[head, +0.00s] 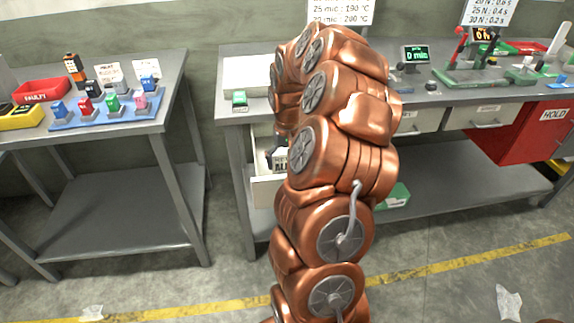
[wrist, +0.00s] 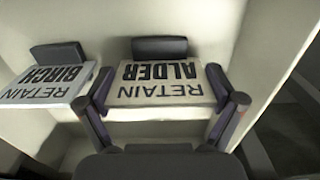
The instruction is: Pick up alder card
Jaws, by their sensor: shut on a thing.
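The alder card (wrist: 165,88) is a white block-like card printed "RETAIN ALDER", upside down in the wrist view, with a dark grip piece on its far edge. My gripper (wrist: 158,92) has one finger at each side of it and is shut on it. The birch card (wrist: 45,85), of the same kind, lies just left of my left finger. Both cards are inside a pale drawer (wrist: 215,25). In the head view my arm hides the gripper and most of the open drawer (head: 266,192).
The drawer walls stand close around my gripper. A red HOLD cabinet (head: 520,135) is at right. Floor between the tables is clear.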

